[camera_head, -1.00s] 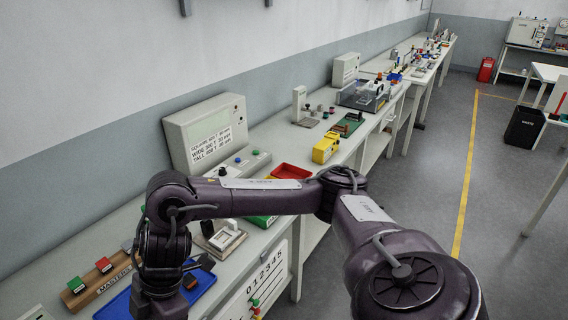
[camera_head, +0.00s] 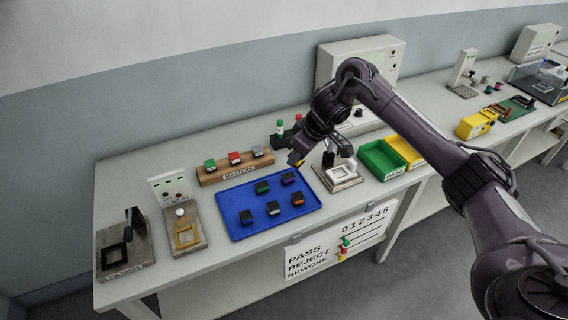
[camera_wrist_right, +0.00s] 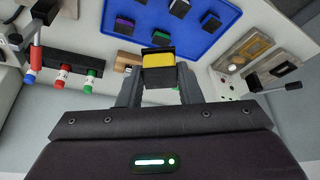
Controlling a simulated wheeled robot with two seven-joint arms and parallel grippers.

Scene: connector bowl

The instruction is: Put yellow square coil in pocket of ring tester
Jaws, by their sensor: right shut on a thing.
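The yellow square coil (camera_wrist_right: 158,60), with a dark top flange, is held between the fingers of my right gripper (camera_wrist_right: 158,85). In the head view the right gripper (camera_head: 297,159) points down just beyond the back-right corner of the blue tray, with a small bit of yellow at its tip. No readable label marks the ring tester. Fixtures with square frames stand on the bench: one with a pale frame (camera_head: 342,174) right of the tray, one with a tan frame (camera_head: 187,238) below a small light panel, and one with a dark square (camera_head: 113,256) at far left. My left gripper is out of view.
The blue tray (camera_head: 238,232) holds several dark-flanged coils. Behind it is a wooden masters block (camera_head: 236,173) with coloured pieces. A green PASS bin (camera_head: 381,160) and yellow bin (camera_head: 405,150) stand right. A large display unit (camera_head: 385,58) stands behind my arm.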

